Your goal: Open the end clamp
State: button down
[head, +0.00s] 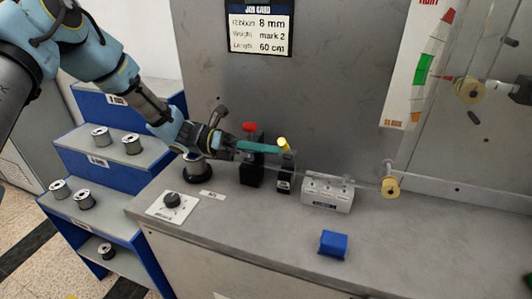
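Two small black upright fixtures stand side by side on the grey bench; their labels are too small to read, so I cannot tell which is the end clamp. The left fixture (251,172) has a red knob on top. The right fixture (285,178) has a yellow lever (284,144) tilted at its top and a pale label on its front. My gripper (262,147) reaches in from the left, with a teal part pointing right, in front of the left fixture's upper part and close to the yellow lever. I cannot tell whether it touches the lever or is open or shut.
A white block with holes (327,194) stands right of the fixtures. A blue block (333,243) lies near the bench's front. A dial plate (172,204) and a round black base (197,171) are at left. Blue-fronted shelves (98,178) hold several spools. Bare bench (440,245) extends right.

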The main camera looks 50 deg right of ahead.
jog(key=r+n+p, duration=0.1)
jog(key=d+n+p, duration=0.1)
jog(key=n, duration=0.1)
jog(key=shift+w+d+r, duration=0.1)
jog(key=shift+w+r, duration=0.1)
jog(key=shift+r, duration=0.15)
jog(key=shift+f, duration=0.1)
jog(key=w+a+f+b, duration=0.2)
jog(key=w+a+b, duration=0.2)
jog(key=w, duration=0.5)
jog(key=shift+a+f, duration=0.2)
jog(key=shift+a, duration=1.2)
jog(key=shift+w, duration=0.1)
